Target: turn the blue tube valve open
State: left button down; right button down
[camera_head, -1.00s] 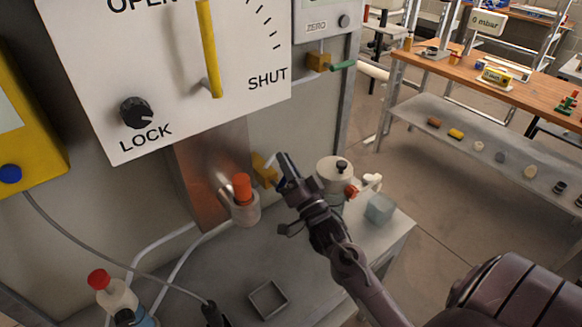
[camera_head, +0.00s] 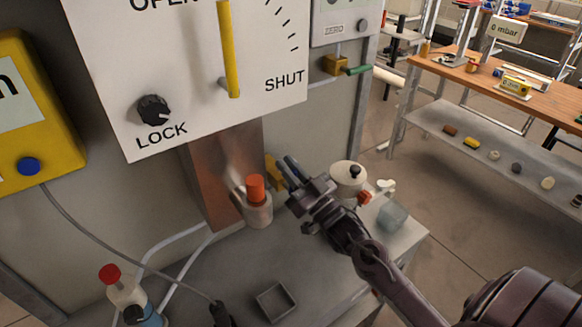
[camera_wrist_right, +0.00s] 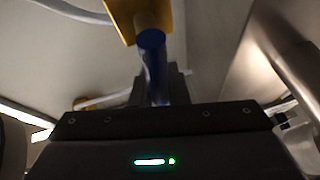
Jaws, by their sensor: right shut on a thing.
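The blue valve handle (camera_wrist_right: 152,50) is a blue bar running down from a yellow valve body (camera_wrist_right: 122,18) in the right wrist view. In the head view the yellow body (camera_head: 273,172) sits low on the wall, right of a copper-brown panel. My right gripper (camera_head: 290,170) is beside it, its fingers reaching up and left to the valve. In the wrist view its dark fingers (camera_wrist_right: 160,88) are shut around the lower part of the blue handle. The fingers hide much of the handle in the head view. My left gripper is not in view.
An orange-capped bottle (camera_head: 257,203) stands just left of the gripper. A white lidded pot (camera_head: 348,178) and a glass cube (camera_head: 392,215) are on its right. A green-handled valve (camera_head: 357,70) is higher up. A small square tray (camera_head: 276,303) lies in front on the grey bench.

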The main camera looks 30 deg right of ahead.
dwell(0.3)
jog(key=c, duration=1.4)
grip_release()
jog(key=b+v, duration=0.2)
jog(key=v, duration=0.6)
